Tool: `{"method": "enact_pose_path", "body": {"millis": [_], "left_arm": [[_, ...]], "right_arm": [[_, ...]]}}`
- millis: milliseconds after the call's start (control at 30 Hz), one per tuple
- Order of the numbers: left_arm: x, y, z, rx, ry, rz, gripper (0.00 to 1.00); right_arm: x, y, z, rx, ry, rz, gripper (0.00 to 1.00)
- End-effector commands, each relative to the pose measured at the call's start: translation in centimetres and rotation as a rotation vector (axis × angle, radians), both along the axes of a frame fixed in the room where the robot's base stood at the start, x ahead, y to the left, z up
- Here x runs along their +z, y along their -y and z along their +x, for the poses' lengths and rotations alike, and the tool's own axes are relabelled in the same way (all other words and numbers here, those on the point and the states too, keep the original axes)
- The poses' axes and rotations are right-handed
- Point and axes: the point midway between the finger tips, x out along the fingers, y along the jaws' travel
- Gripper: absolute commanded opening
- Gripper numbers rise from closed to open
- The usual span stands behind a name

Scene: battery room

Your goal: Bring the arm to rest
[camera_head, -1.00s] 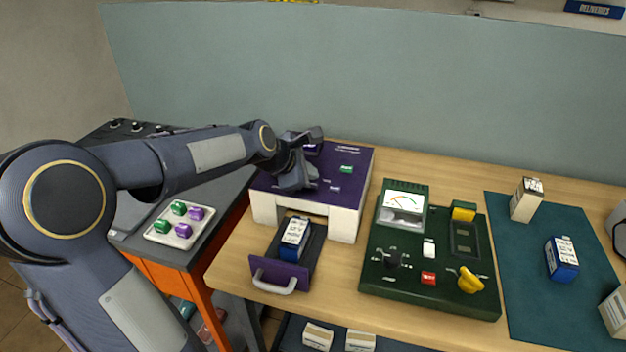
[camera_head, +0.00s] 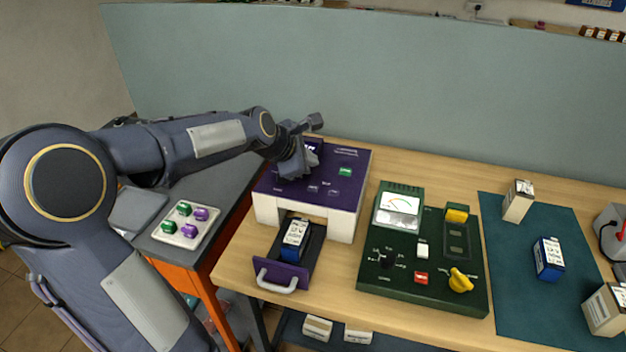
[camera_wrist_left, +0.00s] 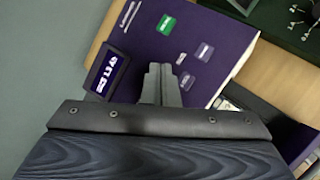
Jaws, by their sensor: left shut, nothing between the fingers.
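My left arm comes in from the left in the head view, and its gripper (camera_head: 308,160) is above the back left of a purple-topped white machine (camera_head: 346,222). In the left wrist view the fingers (camera_wrist_left: 160,84) are together with nothing between them. Beyond them lie the machine's purple top (camera_wrist_left: 205,45), a green button (camera_wrist_left: 167,24) and a small lit display (camera_wrist_left: 108,74). I cannot tell from the views whether the fingers touch the top. My right gripper is not in view.
The machine's drawer (camera_head: 280,272) is pulled out, holding a blue-and-white battery (camera_head: 296,238). A green tester (camera_head: 400,275) stands to the right. Boxes stand on a teal mat (camera_head: 530,310). A tray (camera_head: 165,238) of green and purple pieces sits left, below my arm. A grey-green partition (camera_head: 400,80) rises behind.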

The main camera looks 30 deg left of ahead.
Motion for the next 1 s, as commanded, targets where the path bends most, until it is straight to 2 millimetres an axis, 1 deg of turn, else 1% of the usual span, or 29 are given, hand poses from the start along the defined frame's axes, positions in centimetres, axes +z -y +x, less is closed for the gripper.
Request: {"method": "enact_pose_path", "body": {"millis": [767,867,967,1000], "left_arm": [[-0.1,0.1,-0.1,-0.006,0.000,0.005,0.00],[0.3,0.8,-1.5,-0.079,0.003,0.063,0.00],[1.0,2.6,-5.0,-0.264,0.014,0.207,0.00],[1.1,3.6,-7.0,-0.366,0.022,0.284,0.00]], "right_arm": [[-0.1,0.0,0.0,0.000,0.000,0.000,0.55],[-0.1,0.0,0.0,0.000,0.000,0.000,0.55],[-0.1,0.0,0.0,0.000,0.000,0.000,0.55],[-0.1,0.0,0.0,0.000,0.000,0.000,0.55]]}}
